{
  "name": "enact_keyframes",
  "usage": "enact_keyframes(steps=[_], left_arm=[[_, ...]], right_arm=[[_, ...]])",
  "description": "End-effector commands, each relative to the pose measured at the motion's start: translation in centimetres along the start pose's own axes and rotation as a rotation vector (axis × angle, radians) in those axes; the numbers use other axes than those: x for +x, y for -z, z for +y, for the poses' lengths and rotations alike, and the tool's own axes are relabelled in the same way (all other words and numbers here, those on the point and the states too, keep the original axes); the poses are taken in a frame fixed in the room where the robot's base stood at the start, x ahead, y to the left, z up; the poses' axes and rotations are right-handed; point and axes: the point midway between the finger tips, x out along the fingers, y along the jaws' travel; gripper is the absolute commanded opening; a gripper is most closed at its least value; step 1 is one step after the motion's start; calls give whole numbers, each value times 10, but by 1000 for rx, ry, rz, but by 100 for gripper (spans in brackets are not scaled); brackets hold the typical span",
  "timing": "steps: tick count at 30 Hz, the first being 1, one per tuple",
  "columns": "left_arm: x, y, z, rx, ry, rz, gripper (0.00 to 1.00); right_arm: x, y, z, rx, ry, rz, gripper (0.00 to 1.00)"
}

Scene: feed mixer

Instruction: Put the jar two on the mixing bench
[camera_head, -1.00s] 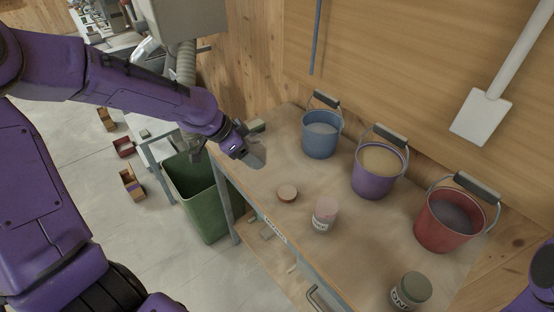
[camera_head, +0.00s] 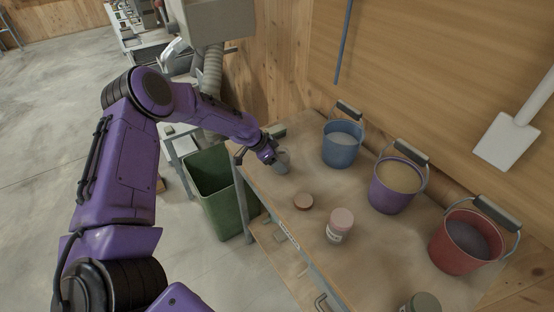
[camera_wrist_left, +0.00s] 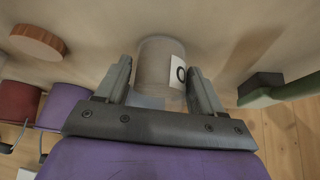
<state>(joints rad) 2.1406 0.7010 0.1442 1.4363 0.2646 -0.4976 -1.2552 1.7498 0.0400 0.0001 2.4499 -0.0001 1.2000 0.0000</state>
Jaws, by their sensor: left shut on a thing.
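My left gripper (camera_head: 272,153) is shut on a grey jar (camera_head: 283,162) at the left end of the wood-topped bench (camera_head: 318,262). In the left wrist view my left gripper (camera_wrist_left: 160,88) has one finger on each side of the jar (camera_wrist_left: 153,62). Its white label shows an O at the edge; the rest of the label is hidden. The jar looks upright, on or just above the bench top; I cannot tell if it touches. My right gripper is not in view.
Blue (camera_head: 342,146), purple (camera_head: 393,188) and red (camera_head: 463,243) buckets line the back. A green bin (camera_head: 217,190) stands left of the bench.

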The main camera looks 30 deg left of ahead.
Motion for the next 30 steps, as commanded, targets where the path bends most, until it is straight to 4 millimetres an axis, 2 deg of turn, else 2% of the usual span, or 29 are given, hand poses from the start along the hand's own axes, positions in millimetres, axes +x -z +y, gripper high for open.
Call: enact_keyframes(steps=[6, 7, 9, 17, 21, 23, 30], left_arm=[[4, -2, 0, 0, 0, 0, 25], [4, -2, 0, 0, -1, 0, 74], [3, -2, 0, 0, -1, 0, 93], [2, -2, 0, 0, -1, -1, 93], [-8, 1, 0, 1, 1, 1, 93], [-20, 2, -1, 2, 2, 3, 93], [-79, 2, 0, 2, 3, 5, 93]], right_arm=[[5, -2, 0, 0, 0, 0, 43], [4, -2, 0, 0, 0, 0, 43], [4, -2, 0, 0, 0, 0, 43], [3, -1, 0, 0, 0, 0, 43], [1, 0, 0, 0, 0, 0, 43], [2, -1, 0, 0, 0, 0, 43], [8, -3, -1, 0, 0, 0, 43]])
